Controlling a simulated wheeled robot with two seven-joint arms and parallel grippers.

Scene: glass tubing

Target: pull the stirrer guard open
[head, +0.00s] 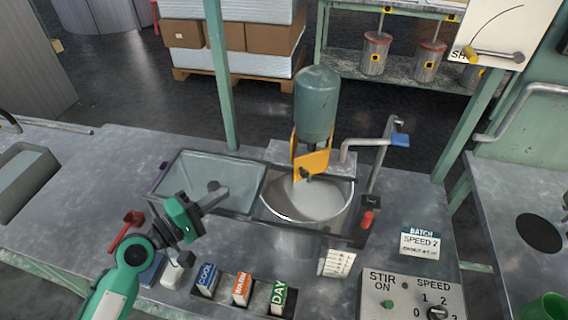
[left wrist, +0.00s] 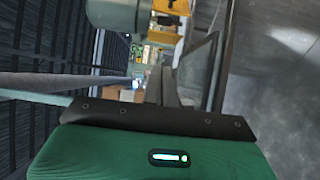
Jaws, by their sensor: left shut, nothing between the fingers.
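The stirrer guard appears to be the dark-framed clear panel (head: 262,180) at the left of the stirring pot. The pot (head: 345,205) is pale inside, its mouth largely uncovered, under a green stirrer motor (head: 317,95) with a yellow bracket (head: 312,163). My left gripper (head: 220,194) is shut and empty, its tips over the panel in the head view; I cannot tell whether they touch it. In the left wrist view the dark fingers (left wrist: 170,90) point toward a dark-framed pane (left wrist: 203,65). My right gripper is not in view.
A red-ended lever (head: 368,219) stands right of the pot. A row of labelled blocks (head: 241,290) and the stir control box (head: 410,295) line the bench front. A green post (head: 218,70) rises behind the panel. Bare bench (head: 80,200) lies at the left.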

